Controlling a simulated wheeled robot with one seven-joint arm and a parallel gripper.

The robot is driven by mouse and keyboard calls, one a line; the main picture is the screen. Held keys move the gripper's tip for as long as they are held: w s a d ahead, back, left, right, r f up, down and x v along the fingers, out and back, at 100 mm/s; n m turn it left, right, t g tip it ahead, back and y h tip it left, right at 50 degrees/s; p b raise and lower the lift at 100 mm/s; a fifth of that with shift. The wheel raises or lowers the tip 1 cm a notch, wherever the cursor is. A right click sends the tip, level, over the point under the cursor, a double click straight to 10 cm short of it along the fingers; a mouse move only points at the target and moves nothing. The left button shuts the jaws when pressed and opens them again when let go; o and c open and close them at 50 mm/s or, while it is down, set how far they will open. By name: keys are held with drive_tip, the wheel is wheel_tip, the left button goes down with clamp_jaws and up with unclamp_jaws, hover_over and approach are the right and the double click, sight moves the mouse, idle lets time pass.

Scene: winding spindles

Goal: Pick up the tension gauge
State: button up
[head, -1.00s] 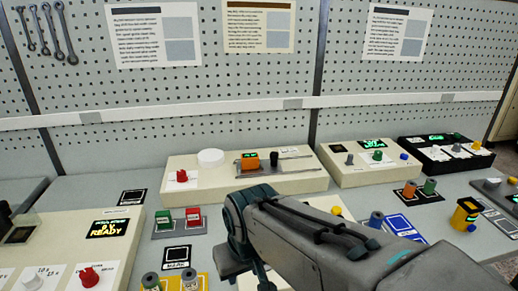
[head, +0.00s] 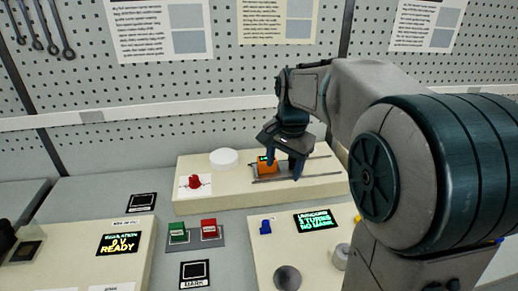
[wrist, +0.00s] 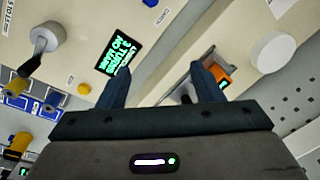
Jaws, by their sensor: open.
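No label marks the tension gauge. A yellow block-like device (wrist: 18,146) at the left edge of the wrist view may be it; in the head view that area is hidden by my arm. An orange block with a small green display (head: 266,168) sits on the metal rails of the cream rear console. My gripper (head: 284,172) is open, pointing down over these rails, with its fingers close to the orange block. In the wrist view my gripper (wrist: 160,75) has nothing between its fingers, and the orange block (wrist: 218,77) shows beside the right finger. I cannot tell whether they touch.
The cream rear console (head: 193,207) also bears a white disc (head: 224,158) and a red knob (head: 195,182). Green and red switches (head: 194,236) stand in front. A front console shows a green-text screen (head: 318,221). A pegboard wall (head: 200,85) closes the back.

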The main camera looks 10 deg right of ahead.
drive_tip(key=w+r+m+p, duration=0.2)
drive_tip(key=w+m, duration=0.3)
drive_tip(key=w, duration=0.5)
drive_tip(key=m+g+p, duration=0.1)
drive_tip(key=m+p, duration=0.1)
drive_tip(key=m, duration=0.2)
hover_over(265, 162)
drive_tip(key=f, duration=0.7)
drive_tip(key=w+f+p, duration=0.1)
drive_tip(key=f, duration=0.2)
drive_tip(key=shift+d, duration=0.1)
drive_tip(key=shift+w+d+f+p, duration=0.15)
drive_tip(key=shift+f+p, duration=0.3)
drive_tip(key=shift+f, duration=0.9)
drive_tip(key=shift+w+f+p, duration=0.2)
drive_tip(key=shift+f+p, duration=0.2)
drive_tip(key=shift+f, duration=0.9)
drive_tip(key=c, duration=1.2)
drive_tip(key=shift+c, duration=0.4)
drive_tip(key=shift+r, duration=0.15)
